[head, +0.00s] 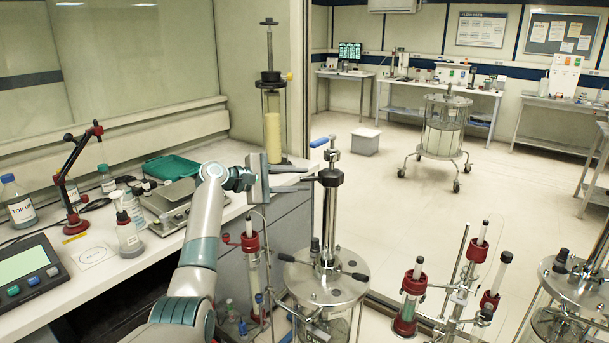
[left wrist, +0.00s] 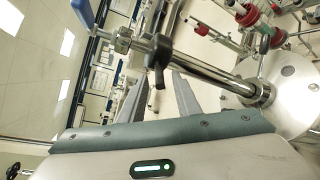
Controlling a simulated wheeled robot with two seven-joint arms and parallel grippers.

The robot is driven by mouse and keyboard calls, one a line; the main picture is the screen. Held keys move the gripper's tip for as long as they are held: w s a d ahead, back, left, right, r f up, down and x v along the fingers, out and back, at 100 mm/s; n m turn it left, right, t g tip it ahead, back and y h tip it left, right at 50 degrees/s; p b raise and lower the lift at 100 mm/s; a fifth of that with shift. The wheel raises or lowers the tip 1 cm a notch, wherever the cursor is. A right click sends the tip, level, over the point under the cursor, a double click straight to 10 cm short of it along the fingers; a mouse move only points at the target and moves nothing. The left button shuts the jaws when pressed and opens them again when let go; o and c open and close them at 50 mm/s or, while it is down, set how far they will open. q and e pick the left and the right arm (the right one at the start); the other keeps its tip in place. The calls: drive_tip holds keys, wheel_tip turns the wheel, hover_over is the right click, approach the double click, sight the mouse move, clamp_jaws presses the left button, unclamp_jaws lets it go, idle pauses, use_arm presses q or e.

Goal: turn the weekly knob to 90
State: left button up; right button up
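No label marks a weekly knob, so I cannot tell which part it is. A steel column (head: 327,225) rises from a round lidded vessel (head: 325,285). Near its top are a black knob-like collar (head: 331,177) and a blue-ended lever (head: 320,142). My left gripper (head: 308,178) is open and empty, its fingers pointing right at the collar, close to it. In the left wrist view the fingers (left wrist: 155,100) stand apart, with the steel column (left wrist: 210,75), a black part (left wrist: 158,58) and the blue lever end (left wrist: 84,12) beyond them. My right gripper is not in view.
The left bench (head: 100,265) holds a red-jointed stand (head: 75,165), bottles, a green tray (head: 170,167) and a display device (head: 28,270). Red-capped tubes (head: 413,290) stand right of the vessel. A wheeled vessel (head: 441,125) is farther back on open floor.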

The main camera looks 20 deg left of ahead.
use_arm(q)
drive_tip(key=shift+x, duration=1)
drive_tip(key=shift+c, duration=0.6)
clamp_jaws()
